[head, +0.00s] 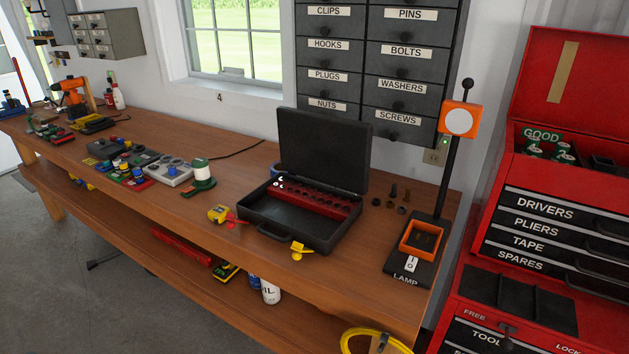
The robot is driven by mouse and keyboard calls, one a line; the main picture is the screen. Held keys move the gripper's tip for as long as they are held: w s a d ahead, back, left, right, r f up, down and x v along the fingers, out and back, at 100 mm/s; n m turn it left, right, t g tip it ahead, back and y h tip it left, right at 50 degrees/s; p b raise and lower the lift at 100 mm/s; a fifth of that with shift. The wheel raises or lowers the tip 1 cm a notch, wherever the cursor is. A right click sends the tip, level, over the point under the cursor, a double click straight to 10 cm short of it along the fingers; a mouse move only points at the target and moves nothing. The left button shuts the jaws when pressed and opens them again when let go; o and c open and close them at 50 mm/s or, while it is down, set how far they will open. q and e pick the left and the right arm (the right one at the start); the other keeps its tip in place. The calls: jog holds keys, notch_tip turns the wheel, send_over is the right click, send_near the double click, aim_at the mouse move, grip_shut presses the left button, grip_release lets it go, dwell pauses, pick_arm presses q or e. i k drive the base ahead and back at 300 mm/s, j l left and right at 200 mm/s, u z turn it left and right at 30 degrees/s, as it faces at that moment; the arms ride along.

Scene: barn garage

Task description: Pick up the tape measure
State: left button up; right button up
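A small yellow item with a red part (219,213), which looks like the tape measure, sits on the wooden workbench just left of the open black case (283,228). It is small in the head view, so its details are hard to tell. A second small yellow piece (299,250) is at the front of the case, and I cannot tell whether it is a latch or a loose item. Neither of my grippers is in view.
The workbench (140,205) holds electrical parts, a green-and-white item (200,178) and an orange drill (72,93). A lamp stand (410,262) stands to the right of the case. A red tool chest (500,250) is on the right. Bare wood lies along the bench front.

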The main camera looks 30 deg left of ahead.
aim_at(218, 214)
jog(key=u, duration=0.5)
jog(key=k+u, duration=0.15)
jog(key=u, duration=0.3)
jog(key=j+u, duration=0.1)
jog(key=u, duration=0.4)
